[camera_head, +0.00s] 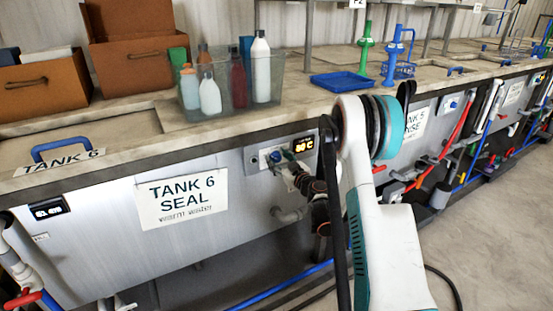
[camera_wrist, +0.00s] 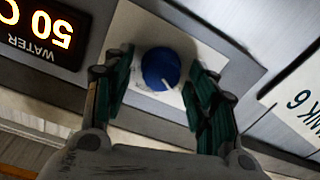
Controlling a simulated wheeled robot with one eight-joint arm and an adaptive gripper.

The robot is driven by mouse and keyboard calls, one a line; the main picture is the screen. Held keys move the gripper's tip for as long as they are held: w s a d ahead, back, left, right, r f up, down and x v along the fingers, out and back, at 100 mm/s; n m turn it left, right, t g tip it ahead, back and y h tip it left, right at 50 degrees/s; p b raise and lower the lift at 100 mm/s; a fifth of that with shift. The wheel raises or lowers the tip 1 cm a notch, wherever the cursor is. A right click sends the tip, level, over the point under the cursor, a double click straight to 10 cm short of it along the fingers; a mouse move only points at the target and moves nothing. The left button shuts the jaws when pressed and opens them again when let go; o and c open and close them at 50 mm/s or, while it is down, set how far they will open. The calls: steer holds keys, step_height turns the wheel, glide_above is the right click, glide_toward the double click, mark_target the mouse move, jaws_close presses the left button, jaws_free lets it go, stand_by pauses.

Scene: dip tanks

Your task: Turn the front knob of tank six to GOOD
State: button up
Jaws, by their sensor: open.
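The front knob of tank six is a round blue knob (camera_wrist: 161,68) on a white plate (camera_wrist: 128,28) in the wrist view. A short white mark shows near its lower edge; the plate's lettering there is too small to read. My gripper (camera_wrist: 159,80) is open, with one dark green-padded finger on each side of the knob and a visible gap to it. In the head view my gripper (camera_head: 284,166) is at the tank 6 front panel and partly hides the knob area. The sign "TANK 6 SEAL" (camera_head: 182,200) is left of it.
A lit display (camera_wrist: 42,30) marked "WATER" sits beside the knob plate; it also shows in the head view (camera_head: 303,145). A grey pipe (camera_head: 289,215) is below my gripper. A bin of bottles (camera_head: 282,80) stands on the counter above. Hoses run along the floor.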

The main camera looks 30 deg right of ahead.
steer(key=c, duration=1.1)
